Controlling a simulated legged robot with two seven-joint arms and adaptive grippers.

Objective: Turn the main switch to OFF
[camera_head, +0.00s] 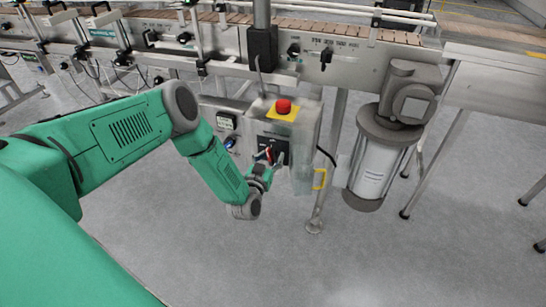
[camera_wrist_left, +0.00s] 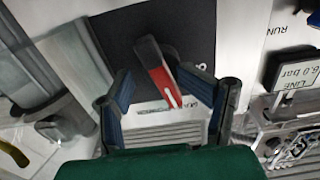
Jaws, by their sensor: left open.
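The main switch has a red handle with a dark side (camera_wrist_left: 157,73) on a black plate (camera_wrist_left: 190,30) in the left wrist view. In the head view the black plate (camera_head: 281,145) is on the front of the grey control box, below the red emergency button. My left gripper (camera_wrist_left: 154,82) is open, with one blue-padded finger on each side of the handle. I cannot tell whether either finger touches it. In the head view my left gripper (camera_head: 270,160) is at the switch and partly covers it. The switch's position lettering is mostly hidden. My right gripper is not in view.
The red emergency button (camera_head: 283,106) sits on yellow atop the box. A yellow handle (camera_head: 320,179) and a motor with a cylinder (camera_head: 374,172) are to the right. The conveyor (camera_head: 220,45) runs behind; open floor lies in front.

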